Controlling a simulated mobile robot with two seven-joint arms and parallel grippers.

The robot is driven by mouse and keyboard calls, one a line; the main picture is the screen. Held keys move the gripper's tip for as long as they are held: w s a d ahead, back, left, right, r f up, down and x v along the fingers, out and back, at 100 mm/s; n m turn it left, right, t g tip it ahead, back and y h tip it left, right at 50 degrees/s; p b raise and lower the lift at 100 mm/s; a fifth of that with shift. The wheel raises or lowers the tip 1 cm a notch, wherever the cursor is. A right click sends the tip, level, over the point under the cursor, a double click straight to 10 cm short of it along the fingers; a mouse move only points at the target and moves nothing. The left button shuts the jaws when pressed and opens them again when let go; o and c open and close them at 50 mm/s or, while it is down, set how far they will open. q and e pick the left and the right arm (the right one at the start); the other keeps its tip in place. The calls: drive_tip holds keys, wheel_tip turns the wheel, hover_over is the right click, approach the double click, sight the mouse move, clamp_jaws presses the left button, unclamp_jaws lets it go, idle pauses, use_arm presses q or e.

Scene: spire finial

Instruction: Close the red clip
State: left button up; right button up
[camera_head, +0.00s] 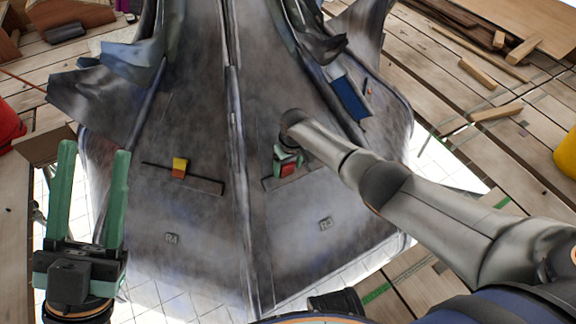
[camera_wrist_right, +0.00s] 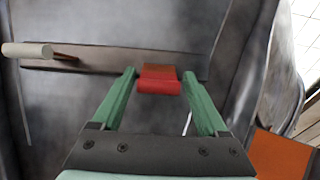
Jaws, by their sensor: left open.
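The red clip (camera_head: 288,170) sits on a dark bar on the right panel of the grey spire, partly hidden by my right gripper (camera_head: 287,158) in the head view. In the right wrist view the red clip (camera_wrist_right: 159,85) has a brownish-orange upper part against the bar (camera_wrist_right: 100,58). My right gripper (camera_wrist_right: 159,75) has its green fingertips on either side of the clip, with what look like narrow gaps. Whether they touch it is hard to tell. My left gripper (camera_head: 95,148) is open and empty at the left, apart from the spire.
A yellow and red clip (camera_head: 180,167) sits on another bar on the left panel. A pale cylindrical peg (camera_wrist_right: 27,50) projects near the bar's left end. A blue plate (camera_head: 350,98) lies higher on the spire. Wood pieces (camera_head: 497,112) lie at right.

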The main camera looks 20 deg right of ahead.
drive_tip(key=shift+o, duration=0.5)
drive_tip(key=shift+r, duration=0.1)
use_arm(q)
wheel_tip(320, 180, up, 10)
drive_tip(key=a+p, duration=0.1)
drive_tip(key=p, duration=0.8)
drive_tip(key=shift+s+r, duration=0.15)
drive_tip(key=shift+s, duration=0.05)
use_arm(e)
wheel_tip(320, 180, up, 12)
drive_tip(key=s, duration=0.2)
drive_tip(key=shift+d, duration=0.25)
use_arm(q)
drive_tip(key=shift+a, duration=0.1)
